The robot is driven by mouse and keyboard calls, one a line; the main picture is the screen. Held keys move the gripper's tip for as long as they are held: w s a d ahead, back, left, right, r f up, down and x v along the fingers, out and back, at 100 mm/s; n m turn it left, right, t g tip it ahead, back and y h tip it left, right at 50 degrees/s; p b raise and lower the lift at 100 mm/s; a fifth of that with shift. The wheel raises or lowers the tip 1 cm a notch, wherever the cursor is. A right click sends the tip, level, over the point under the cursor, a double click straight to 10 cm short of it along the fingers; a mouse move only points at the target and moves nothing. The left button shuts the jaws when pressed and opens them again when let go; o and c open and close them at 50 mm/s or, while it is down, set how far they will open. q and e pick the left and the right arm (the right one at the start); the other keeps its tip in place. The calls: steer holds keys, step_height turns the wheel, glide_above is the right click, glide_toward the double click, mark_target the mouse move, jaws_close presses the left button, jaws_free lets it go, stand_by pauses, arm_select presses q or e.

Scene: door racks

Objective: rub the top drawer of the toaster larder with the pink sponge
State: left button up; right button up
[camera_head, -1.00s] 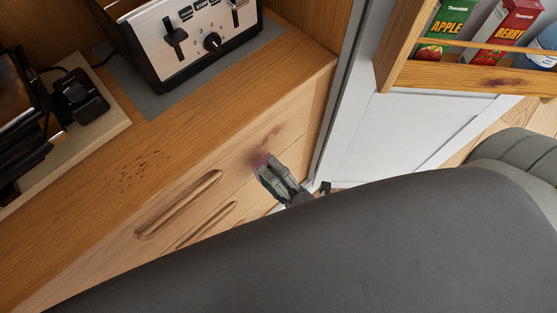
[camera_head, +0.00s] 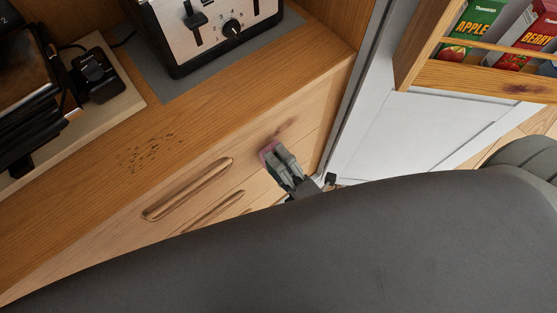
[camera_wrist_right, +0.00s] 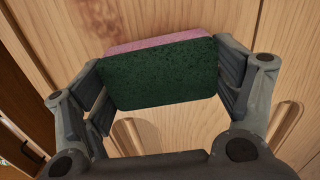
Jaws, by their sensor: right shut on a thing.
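My right gripper (camera_head: 274,155) is shut on the pink sponge (camera_head: 268,149) at the front of the top drawer (camera_head: 245,140), right of its long grooved handle. In the right wrist view the sponge shows a dark green scouring face (camera_wrist_right: 158,75) and a pink strip (camera_wrist_right: 160,42), held between both fingers at its ends. The pink side faces the wood; I cannot tell whether it touches. A brown smear (camera_head: 285,128) lies on the drawer front just above and right of the sponge. My left gripper is not in view.
The toaster (camera_head: 215,35) stands on a grey mat on the larder's worktop, which has dark specks (camera_head: 150,152). A black appliance (camera_head: 30,110) sits at left. A white door (camera_head: 400,135) with a wooden rack (camera_head: 480,80) of cartons stands open at right.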

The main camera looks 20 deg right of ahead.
steer(key=shift+w+a, duration=0.2)
steer(key=shift+w, duration=0.5)
